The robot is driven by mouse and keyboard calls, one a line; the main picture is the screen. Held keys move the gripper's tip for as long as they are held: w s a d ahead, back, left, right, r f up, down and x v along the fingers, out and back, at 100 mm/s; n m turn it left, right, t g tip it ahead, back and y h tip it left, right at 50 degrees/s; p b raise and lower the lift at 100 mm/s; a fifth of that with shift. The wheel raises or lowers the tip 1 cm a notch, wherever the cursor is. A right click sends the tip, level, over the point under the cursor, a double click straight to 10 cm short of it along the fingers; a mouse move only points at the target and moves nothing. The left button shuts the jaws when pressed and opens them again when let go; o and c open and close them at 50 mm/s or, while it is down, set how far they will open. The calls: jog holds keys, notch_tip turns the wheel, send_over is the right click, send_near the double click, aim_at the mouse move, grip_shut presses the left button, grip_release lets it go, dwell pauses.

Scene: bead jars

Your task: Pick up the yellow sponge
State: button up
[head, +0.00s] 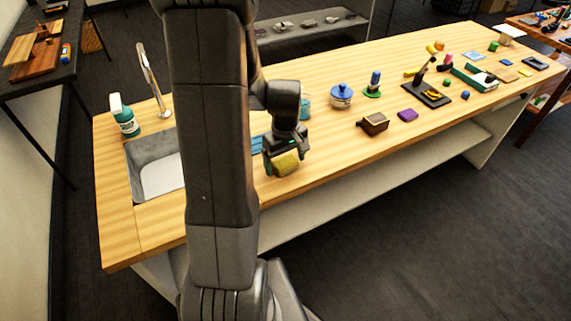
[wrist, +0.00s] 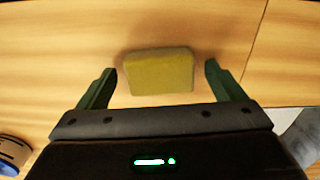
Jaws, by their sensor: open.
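The yellow sponge (head: 285,164) lies on the wooden counter near its front edge, just right of my arm in the head view. In the wrist view the sponge (wrist: 159,72) lies between and slightly beyond my two green fingertips, with bare wood on both sides of it. My gripper (wrist: 161,69) is open and empty, with a gap between each finger and the sponge. In the head view my gripper (head: 282,157) hangs right over the sponge and hides part of it.
The wood around the sponge is mostly clear.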

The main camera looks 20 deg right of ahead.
jog(key=shift+f, duration=0.2)
jog(key=c, duration=1.2)
